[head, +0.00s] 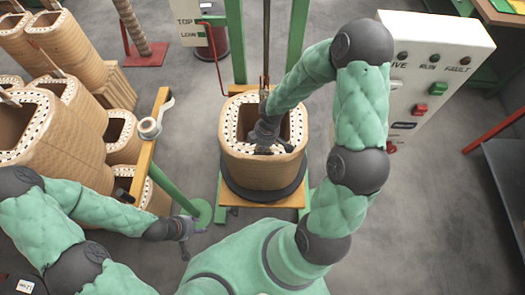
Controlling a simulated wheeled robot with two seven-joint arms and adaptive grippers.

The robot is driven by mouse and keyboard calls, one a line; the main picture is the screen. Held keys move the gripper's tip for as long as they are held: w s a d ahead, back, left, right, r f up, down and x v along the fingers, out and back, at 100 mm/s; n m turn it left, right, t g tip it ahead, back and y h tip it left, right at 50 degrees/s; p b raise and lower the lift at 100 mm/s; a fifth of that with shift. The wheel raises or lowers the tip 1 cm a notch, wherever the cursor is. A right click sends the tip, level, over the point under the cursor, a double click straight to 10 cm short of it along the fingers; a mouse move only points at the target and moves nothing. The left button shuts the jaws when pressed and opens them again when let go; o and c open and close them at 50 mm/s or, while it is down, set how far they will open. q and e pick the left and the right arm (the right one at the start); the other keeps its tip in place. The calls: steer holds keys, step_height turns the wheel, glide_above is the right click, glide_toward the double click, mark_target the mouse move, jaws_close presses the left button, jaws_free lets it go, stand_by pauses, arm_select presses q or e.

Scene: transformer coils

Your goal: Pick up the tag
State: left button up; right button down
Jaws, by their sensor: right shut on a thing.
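I cannot make out a tag for certain; a small white label-like piece (25,286) shows at the lower left edge. The tan coil (262,172) with a dotted white top rim stands upright on a dark round base in the middle. My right gripper (263,150) points down into the coil's opening near its front wall. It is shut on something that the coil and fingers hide. My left gripper (185,240) hangs left of the coil, apart from it, over the floor; its fingers are too small to read.
A white control box (430,75) with red and green buttons stands at the right. Several tan coils (60,110) crowd the left, beside a wooden beam (147,150) with a roll (148,127) on it. A green frame (237,45) rises behind the middle coil.

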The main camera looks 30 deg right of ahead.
steer(key=shift+r, duration=0.1)
step_height(320, 180, up, 17)
steer(key=p, duration=1)
steer(key=shift+f, duration=0.2)
